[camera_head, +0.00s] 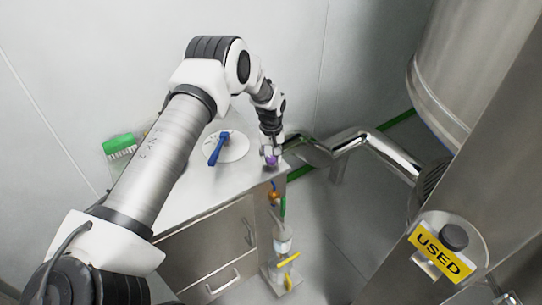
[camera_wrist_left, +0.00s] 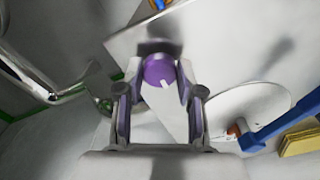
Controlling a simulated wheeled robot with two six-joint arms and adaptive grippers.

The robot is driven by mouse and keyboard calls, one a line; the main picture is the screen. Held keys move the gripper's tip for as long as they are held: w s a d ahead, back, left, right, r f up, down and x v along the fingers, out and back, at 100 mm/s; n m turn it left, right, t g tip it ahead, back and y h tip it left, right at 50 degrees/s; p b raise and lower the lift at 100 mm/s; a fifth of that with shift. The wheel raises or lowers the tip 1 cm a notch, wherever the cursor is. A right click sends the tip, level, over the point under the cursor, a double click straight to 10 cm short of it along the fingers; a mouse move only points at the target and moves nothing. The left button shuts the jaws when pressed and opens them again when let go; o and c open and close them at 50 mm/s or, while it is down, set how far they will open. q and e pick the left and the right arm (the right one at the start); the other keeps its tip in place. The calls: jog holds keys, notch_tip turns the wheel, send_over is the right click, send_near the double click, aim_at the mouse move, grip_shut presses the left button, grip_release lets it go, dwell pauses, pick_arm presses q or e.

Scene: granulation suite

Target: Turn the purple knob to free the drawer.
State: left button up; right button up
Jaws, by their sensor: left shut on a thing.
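The purple knob (camera_head: 271,160) sits on the right front corner of the metal cabinet top (camera_head: 188,196). In the left wrist view the knob (camera_wrist_left: 159,70) shows between the fingers, with a white mark on its face. My left gripper (camera_head: 269,152) is over it from above; in the left wrist view the gripper (camera_wrist_left: 160,85) is shut on the knob. The drawer (camera_head: 214,277) is in the cabinet front below, with a bar handle, and looks closed. My right gripper is not in view.
A white disc with a blue handle (camera_head: 217,150) lies beside the gripper on the cabinet top. A green-bristled brush (camera_head: 119,145) is at the back left. A shiny pipe (camera_head: 365,140) and a steel vessel marked USED (camera_head: 440,253) stand to the right.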

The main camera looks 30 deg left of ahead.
aim_at(271, 158)
pick_arm(q)
jog(key=shift+s+f, duration=0.15)
jog(key=shift+s, duration=0.05)
jog(key=o, duration=1.2)
jog(key=shift+c, duration=0.2)
jog(key=shift+w, duration=0.2)
notch_tip(271, 158, up, 12)
jog(key=shift+f, duration=0.1)
